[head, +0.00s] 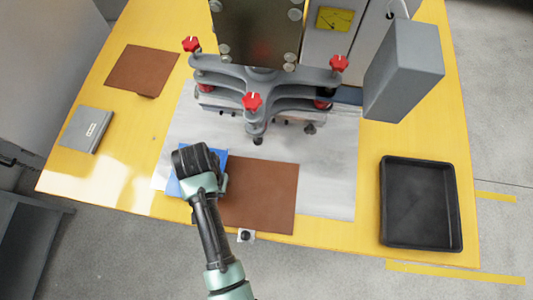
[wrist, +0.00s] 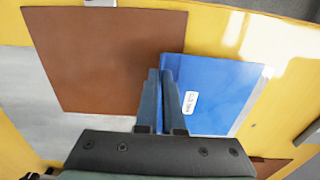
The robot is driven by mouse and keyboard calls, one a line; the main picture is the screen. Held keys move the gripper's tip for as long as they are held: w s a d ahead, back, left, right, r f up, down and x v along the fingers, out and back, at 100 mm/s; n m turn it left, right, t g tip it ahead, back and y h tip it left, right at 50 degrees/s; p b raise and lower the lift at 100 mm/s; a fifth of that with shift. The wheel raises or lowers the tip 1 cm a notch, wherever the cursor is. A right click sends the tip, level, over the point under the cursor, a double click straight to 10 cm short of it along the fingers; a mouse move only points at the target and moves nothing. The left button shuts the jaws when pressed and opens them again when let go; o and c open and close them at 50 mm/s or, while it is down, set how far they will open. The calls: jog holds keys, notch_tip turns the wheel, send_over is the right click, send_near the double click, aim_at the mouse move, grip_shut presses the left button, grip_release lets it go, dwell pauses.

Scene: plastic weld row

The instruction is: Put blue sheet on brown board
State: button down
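The blue sheet (wrist: 220,85) is a thin panel with a small white label. In the wrist view my gripper (wrist: 160,75) has its two fingers nearly together on the sheet's left edge, with that edge between them. In the head view the sheet (head: 173,187) is largely hidden beneath my gripper (head: 195,172). The brown board (wrist: 100,55) lies flat beside it; in the head view it is right of my gripper (head: 265,195). The sheet overlaps only one side of the board and casts a shadow there, so it seems raised slightly.
A press with red knobs (head: 252,101) stands behind. A black tray (head: 420,203) and a grey overhanging block (head: 405,68) are at right.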

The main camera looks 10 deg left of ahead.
jog(key=p, duration=0.3)
send_over(277, 207)
jog(key=a, duration=0.1)
jog(key=shift+a+r, duration=0.1)
jog(key=shift+a, duration=0.05)
jog(key=f, duration=0.1)
jog(key=d+f, duration=0.1)
jog(key=f, duration=0.1)
jog(key=shift+d+f, duration=0.1)
jog(key=shift+f, duration=0.2)
jog(key=shift+f, duration=0.15)
jog(key=c, duration=1)
grip_release()
jog(key=shift+c, duration=0.2)
notch_tip(277, 207, up, 12)
jog(key=p, duration=0.1)
jog(key=shift+r, duration=0.2)
